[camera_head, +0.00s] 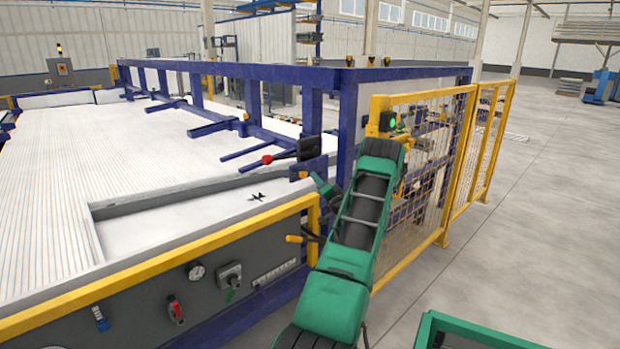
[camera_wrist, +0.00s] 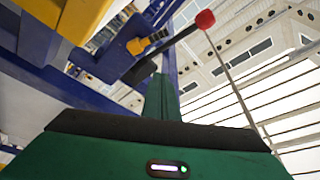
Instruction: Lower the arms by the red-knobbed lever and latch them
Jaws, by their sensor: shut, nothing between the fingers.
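The lever's red knob (camera_head: 267,159) is at the free end of a dark bar near the blue frame's near corner. In the wrist view the red knob (camera_wrist: 205,19) is beyond the fingertips, up and to the right. My gripper (camera_wrist: 163,78) is shut and empty, apart from the lever. Its dark green fingers point towards the lever mount in the head view. A yellow piece (camera_wrist: 140,45), possibly the latch, sits on a blue bracket beside the dark bar (camera_wrist: 146,64). Blue arms (camera_head: 213,128) reach out from the frame over the white bed. Whether they are latched cannot be told.
The ribbed white bed (camera_head: 110,150) fills the left. A grey control panel (camera_head: 190,290) with a yellow top edge is in front. A yellow mesh fence (camera_head: 425,165) stands right, close to my arm. Open floor (camera_head: 545,210) lies beyond it.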

